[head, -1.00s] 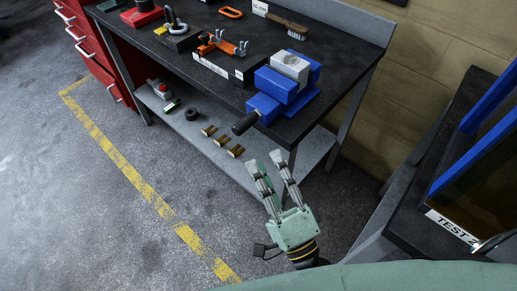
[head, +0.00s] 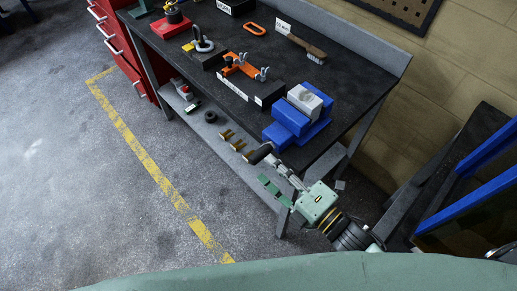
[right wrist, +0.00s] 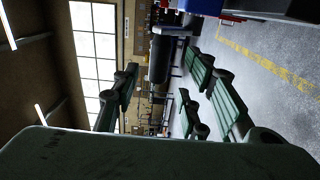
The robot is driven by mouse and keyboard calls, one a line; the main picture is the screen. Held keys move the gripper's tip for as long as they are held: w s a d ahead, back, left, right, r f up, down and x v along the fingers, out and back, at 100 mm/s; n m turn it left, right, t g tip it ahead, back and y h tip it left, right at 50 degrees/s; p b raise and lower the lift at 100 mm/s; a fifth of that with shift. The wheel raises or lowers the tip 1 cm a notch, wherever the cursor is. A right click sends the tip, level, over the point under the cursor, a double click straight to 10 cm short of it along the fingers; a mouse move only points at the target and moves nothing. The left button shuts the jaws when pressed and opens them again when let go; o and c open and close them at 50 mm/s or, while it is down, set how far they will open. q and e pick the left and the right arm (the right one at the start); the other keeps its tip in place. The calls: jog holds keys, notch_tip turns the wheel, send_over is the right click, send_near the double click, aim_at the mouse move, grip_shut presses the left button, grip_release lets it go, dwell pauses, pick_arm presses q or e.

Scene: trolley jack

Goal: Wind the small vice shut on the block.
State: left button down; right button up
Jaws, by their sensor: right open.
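The small blue vice (head: 288,128) sits on the front right corner of the dark workbench. A light grey block (head: 305,99) sits in the top of the vice; I cannot tell whether the jaws touch it on both sides. The vice's black handle grip (head: 259,153) sticks out past the bench's front edge. My right gripper (head: 268,172) is open, with its fingers just below and beside the grip. In the right wrist view the grip (right wrist: 160,60) shows ahead between the spread fingers, apart from them. My left gripper is not in view.
An orange clamp fixture (head: 243,68) stands left of the vice, and a brush (head: 307,46) lies behind. Brass pieces (head: 232,140) lie on the lower shelf. A dark stand with blue bars (head: 485,150) is at right. The floor in front of the bench is open.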

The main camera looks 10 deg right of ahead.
aim_at(258, 156)
jog(key=p+x, duration=0.1)
jog(key=x, duration=0.5)
jog(key=shift+a+r, duration=0.1)
jog(key=shift+c, duration=0.2)
grip_shut()
